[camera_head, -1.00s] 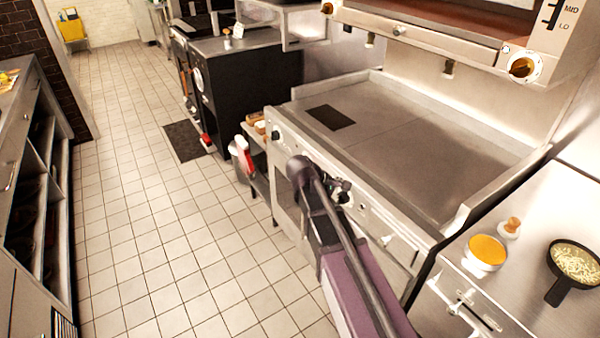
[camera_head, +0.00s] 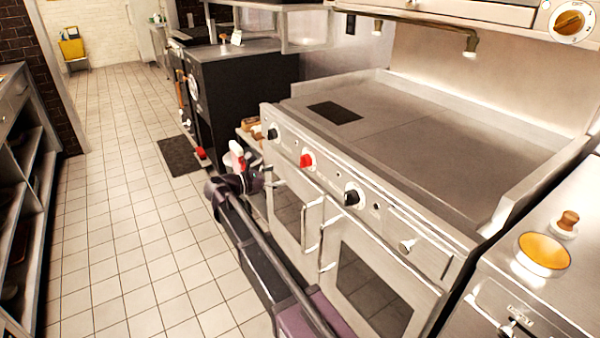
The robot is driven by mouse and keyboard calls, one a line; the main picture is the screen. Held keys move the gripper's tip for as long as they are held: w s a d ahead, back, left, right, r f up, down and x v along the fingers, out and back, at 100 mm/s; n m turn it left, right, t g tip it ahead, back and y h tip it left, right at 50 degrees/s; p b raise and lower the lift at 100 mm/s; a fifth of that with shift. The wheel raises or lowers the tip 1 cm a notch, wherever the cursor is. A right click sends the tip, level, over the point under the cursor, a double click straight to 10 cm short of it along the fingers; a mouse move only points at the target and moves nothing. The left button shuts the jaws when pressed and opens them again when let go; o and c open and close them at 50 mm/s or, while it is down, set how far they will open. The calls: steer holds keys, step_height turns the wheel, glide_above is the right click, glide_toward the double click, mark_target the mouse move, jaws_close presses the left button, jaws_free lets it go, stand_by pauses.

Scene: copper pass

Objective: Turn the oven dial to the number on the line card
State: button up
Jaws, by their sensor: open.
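The range (camera_head: 395,215) stands at the centre right, with a row of knobs on its steel front panel. There is a black knob (camera_head: 272,133), a red knob (camera_head: 306,160), a second black knob (camera_head: 353,196) and a silver one (camera_head: 407,245). A round copper-coloured dial with marks around it (camera_head: 570,22) is on the unit at the top right; its marks are too small to read surely. A small white card (camera_head: 237,37) stands on the far black counter, unreadable. My gripper (camera_head: 262,180) is open and empty, low in front of the range's left end, apart from the knobs.
Oven door handles (camera_head: 312,223) stick out from the range front near my arm. A steel counter at the right holds an orange-filled bowl (camera_head: 543,254) and a wooden-topped item (camera_head: 567,221). Shelving (camera_head: 20,190) lines the left. The tiled aisle (camera_head: 130,230) is clear.

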mark_target(303, 161)
steer(key=a, duration=0.1)
steer(key=w+a+n+b, duration=0.1)
steer(key=a+t, duration=0.1)
steer(key=shift+w+a+f, duration=0.15)
steer(key=shift+a+f, duration=0.05)
steer(key=shift+f, duration=0.05)
steer(key=x, duration=1.3)
steer(key=shift+w+d+r, duration=0.2)
steer(key=shift+d, duration=0.15)
steer(key=c, duration=1.2)
